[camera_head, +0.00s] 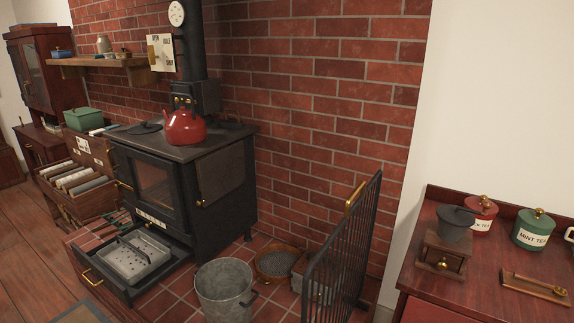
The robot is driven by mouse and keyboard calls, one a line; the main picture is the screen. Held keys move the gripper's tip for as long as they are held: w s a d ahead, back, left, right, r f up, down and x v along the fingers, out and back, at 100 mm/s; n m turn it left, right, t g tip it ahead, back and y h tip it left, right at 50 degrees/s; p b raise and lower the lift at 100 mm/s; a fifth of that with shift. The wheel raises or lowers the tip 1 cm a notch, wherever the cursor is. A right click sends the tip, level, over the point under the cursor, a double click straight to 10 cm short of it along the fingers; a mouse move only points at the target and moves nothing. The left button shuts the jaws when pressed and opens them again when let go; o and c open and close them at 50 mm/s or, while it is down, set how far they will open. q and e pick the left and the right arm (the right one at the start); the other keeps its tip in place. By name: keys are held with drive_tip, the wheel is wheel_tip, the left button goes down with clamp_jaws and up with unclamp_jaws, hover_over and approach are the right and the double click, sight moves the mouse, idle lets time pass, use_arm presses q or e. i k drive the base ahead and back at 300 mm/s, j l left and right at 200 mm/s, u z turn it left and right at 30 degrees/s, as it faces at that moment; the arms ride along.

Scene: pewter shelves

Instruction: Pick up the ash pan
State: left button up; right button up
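A light grey metal pan (136,257) with small dark holes and a dark bar handle across it sits in the pulled-out lower drawer (92,279) of the black stove; it looks like the ash pan. The stove (226,179) stands against the brick wall. Neither of my grippers shows in the head view.
A grey metal bucket (224,293) stands right of the drawer, with a round brown-rimmed container (276,264) behind it. A black barred fire screen (343,254) stands further right. A red kettle (185,128) is on the stove. Wooden floor is clear at left.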

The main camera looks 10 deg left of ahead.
sight(134, 256)
drive_tip(key=u, duration=1.45)
drive_tip(key=i+j+z, duration=0.15)
drive_tip(key=z, duration=0.35)
drive_tip(key=j+z, duration=0.45)
drive_tip(key=i+j+z, duration=0.15)
drive_tip(key=z, duration=0.35)
drive_tip(key=j+z, duration=0.35)
drive_tip(key=z, duration=0.15)
